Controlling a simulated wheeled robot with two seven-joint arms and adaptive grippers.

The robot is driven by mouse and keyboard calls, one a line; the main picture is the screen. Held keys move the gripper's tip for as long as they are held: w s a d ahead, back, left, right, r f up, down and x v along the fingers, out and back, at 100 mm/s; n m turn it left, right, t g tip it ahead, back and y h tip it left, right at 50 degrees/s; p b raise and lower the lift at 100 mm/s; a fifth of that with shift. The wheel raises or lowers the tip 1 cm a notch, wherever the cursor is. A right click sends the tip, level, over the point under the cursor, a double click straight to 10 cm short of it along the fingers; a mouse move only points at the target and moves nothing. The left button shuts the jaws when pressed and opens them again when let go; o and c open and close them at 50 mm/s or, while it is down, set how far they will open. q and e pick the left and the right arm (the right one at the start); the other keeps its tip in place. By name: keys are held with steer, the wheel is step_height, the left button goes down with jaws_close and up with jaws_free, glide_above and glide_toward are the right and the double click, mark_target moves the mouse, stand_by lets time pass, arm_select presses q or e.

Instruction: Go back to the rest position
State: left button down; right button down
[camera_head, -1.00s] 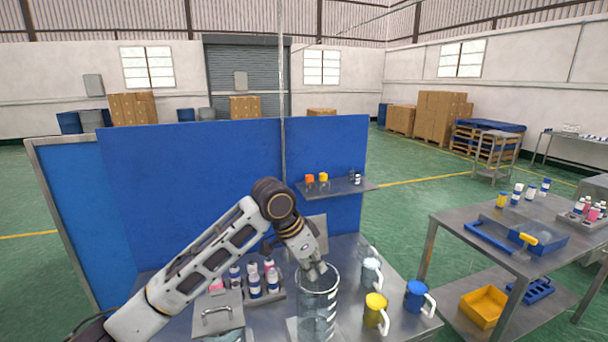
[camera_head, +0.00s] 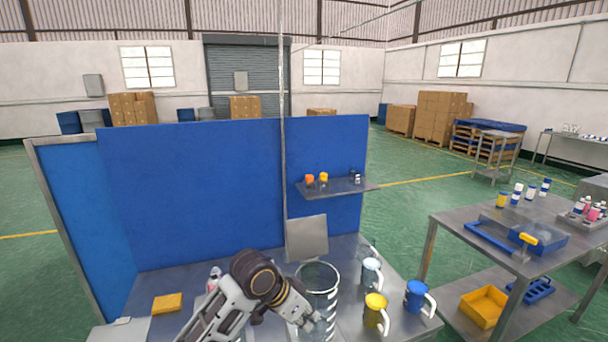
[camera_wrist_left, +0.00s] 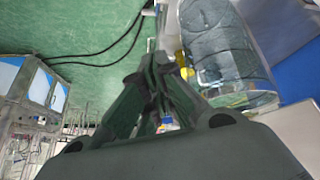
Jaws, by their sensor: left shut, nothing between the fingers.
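My left gripper (camera_head: 310,322) is low over the blue-walled bench (camera_head: 350,250), in front of a clear glass cylinder (camera_head: 318,277), and overlaps its lower part in the head view. In the left wrist view its dark fingers (camera_wrist_left: 162,68) are together with nothing between them, and the cylinder (camera_wrist_left: 222,50) stands beside them. I cannot tell whether the gripper touches the cylinder. My left arm covers much of the bench front. My right gripper does not show.
Yellow (camera_head: 376,312), blue (camera_head: 416,297) and pale (camera_head: 371,272) mugs stand right of the cylinder. A grey plate (camera_head: 307,238) leans behind it. A yellow block (camera_head: 167,303) lies at the left. A bottle (camera_head: 214,277) shows behind my arm.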

arm_select(q)
steer(key=s+a+f+n+y, duration=0.35)
steer(key=s+a+f, duration=0.45)
steer(key=s+a, duration=0.3)
steer(key=s+a+f+n+y, duration=0.2)
steer(key=s+a+f+n, duration=0.3)
steer(key=s+a+f, duration=0.55)
step_height(320, 180, down, 32)
steer(key=a+b, duration=0.2)
steer(key=s+a+f+g+b, duration=0.1)
steer(key=s+a+f, duration=0.1)
steer(key=s+f, duration=0.9)
steer(key=s+a+f+b, duration=0.1)
steer(key=s+f, duration=1)
steer(key=shift+s+a+m+g, duration=0.35)
steer(key=shift+s+a+g, duration=0.05)
steer(key=shift+s, duration=0.15)
